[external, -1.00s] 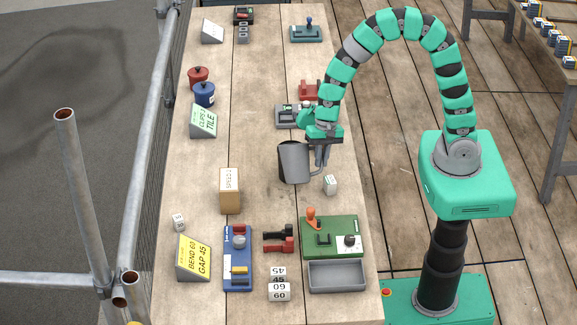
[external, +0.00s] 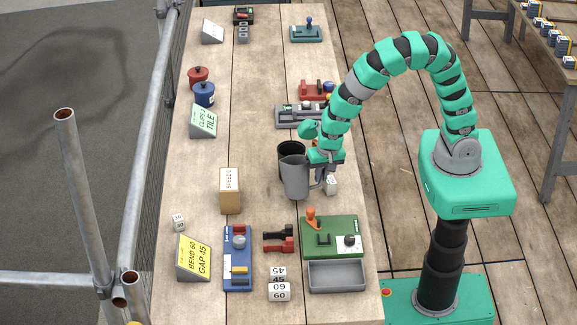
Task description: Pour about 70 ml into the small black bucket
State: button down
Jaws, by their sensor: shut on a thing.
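A grey jug (external: 295,180) with a handle on its right side is held by my gripper (external: 321,172). The gripper is shut on the handle side of the jug. The jug looks close to upright; the liquid inside it cannot be made out. The small black bucket (external: 291,147) stands on the table just behind the jug, and the jug hides its lower front. I cannot tell whether the jug touches the bucket or table. No stream is visible, and the bucket's contents cannot be seen.
A small white block (external: 331,186) is close to the right of the jug. A green station (external: 330,235) with a grey tray (external: 337,276) stands in front, and a grey device (external: 290,116) behind. A brown box (external: 229,190) stands left, with bare table between.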

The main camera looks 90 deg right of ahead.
jog(key=shift+a+f+h+b, duration=0.75)
jog(key=shift+h+b, duration=0.15)
jog(key=shift+h, duration=0.2)
jog(key=shift+a, duration=0.1)
